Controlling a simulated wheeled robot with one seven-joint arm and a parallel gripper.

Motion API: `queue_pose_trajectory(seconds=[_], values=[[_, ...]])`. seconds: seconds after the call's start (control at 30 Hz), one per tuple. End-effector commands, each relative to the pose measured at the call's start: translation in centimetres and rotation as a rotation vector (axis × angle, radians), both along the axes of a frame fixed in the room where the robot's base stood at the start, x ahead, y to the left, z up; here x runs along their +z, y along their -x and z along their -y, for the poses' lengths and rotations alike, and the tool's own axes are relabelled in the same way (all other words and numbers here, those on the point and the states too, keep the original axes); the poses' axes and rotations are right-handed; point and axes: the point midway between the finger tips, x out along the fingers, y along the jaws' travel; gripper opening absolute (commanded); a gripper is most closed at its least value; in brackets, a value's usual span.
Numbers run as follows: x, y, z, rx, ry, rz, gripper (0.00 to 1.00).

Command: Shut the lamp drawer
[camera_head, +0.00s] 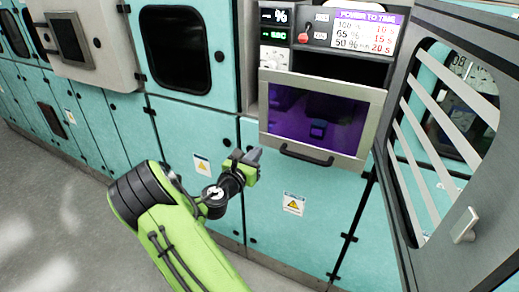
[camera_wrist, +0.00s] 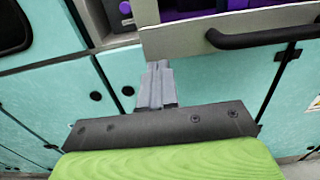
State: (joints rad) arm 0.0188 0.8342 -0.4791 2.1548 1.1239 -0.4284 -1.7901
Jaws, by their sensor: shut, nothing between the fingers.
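The lamp drawer (camera_head: 360,118) has a pale metal frame, a purple-lit window and a black bar handle (camera_head: 306,155) along its lower edge. It looks pulled out from the cabinet, with a dark gap (camera_head: 334,68) behind its top. My gripper (camera_head: 252,156) is shut and empty, just left of the drawer's lower left corner. In the wrist view, the drawer's lower frame (camera_wrist: 180,38) crosses the top, with its handle (camera_wrist: 262,38) at the upper right. My shut fingers (camera_wrist: 158,68) point up at the frame's left end; I cannot tell whether they touch it.
A grey door (camera_head: 450,130) with a striped round window stands open at the right. Above the drawer are a control panel (camera_head: 276,38) and a "POWER TO TIME" chart (camera_head: 366,32). Teal cabinets (camera_head: 310,215) fill the wall below. Open grey floor (camera_head: 50,200) lies at the left.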

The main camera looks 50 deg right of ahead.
Motion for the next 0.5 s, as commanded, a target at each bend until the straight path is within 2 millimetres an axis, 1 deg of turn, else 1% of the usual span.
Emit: queue_pose_trajectory(seconds=[0.03, 0.1, 0.2, 0.5], values=[[0.1, -0.1, 1.0, -0.003, 0.002, 0.002, 0.00], [0.0, -0.2, 1.9, -0.002, 0.000, 0.001, 0.00], [0.0, -0.4, 2.7, -0.001, -0.001, 0.000, 0.00], [0.0, -0.5, 3.0, 0.001, -0.001, 0.000, 0.00]])
